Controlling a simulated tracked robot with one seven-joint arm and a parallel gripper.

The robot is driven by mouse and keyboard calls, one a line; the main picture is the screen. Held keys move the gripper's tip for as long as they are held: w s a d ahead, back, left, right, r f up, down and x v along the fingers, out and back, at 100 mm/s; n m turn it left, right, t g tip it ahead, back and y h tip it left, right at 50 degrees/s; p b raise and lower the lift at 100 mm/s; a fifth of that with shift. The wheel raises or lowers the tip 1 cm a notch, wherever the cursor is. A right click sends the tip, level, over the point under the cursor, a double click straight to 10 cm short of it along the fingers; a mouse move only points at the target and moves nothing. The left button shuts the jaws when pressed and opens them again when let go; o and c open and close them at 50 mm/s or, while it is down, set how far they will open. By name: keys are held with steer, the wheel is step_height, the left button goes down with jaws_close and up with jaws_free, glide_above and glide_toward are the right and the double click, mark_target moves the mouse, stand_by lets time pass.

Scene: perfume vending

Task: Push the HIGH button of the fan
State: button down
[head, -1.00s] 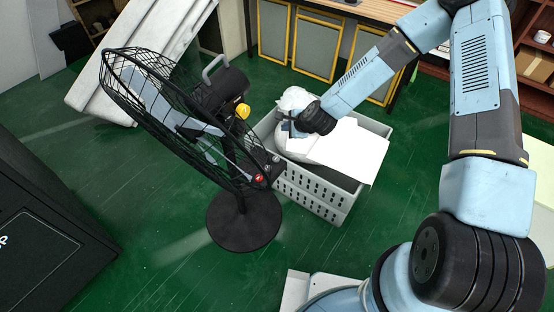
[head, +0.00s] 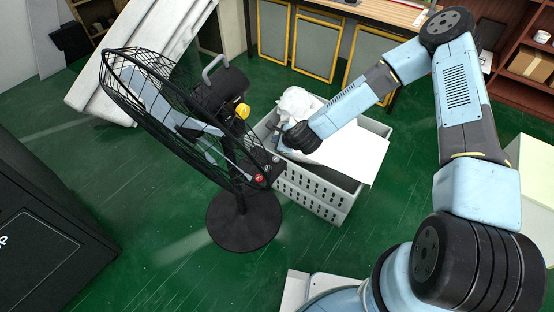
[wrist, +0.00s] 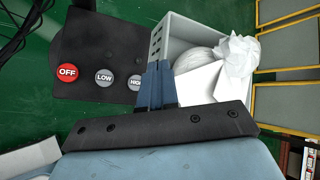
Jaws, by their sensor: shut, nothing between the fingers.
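The black pedestal fan (head: 243,215) stands left of centre in the head view. Its dark button panel (wrist: 95,40) shows in the wrist view with a red OFF button (wrist: 67,72), a grey LOW button (wrist: 104,77) and a grey HIGH button (wrist: 135,82). In the head view, the red button (head: 259,177) is visible on the panel. My gripper (wrist: 161,66) is shut and empty. In the wrist view its fingers are just right of the HIGH button, close to its right edge. I cannot tell whether they touch the panel. In the head view the fingertips are largely hidden.
A grey crate (head: 318,198) with white bags and sheets stands right behind the fan, below my gripper. A black cabinet (head: 40,240) is at lower left. Yellow-framed cabinets (head: 318,50) line the back.

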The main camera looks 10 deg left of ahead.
steer(key=shift+f, duration=4.15)
steer(key=shift+f, duration=0.8)
steer(key=shift+w+r, duration=0.1)
steer(key=shift+r, duration=0.8)
steer(key=shift+r, duration=0.1)
steer(key=shift+r, duration=2.4)
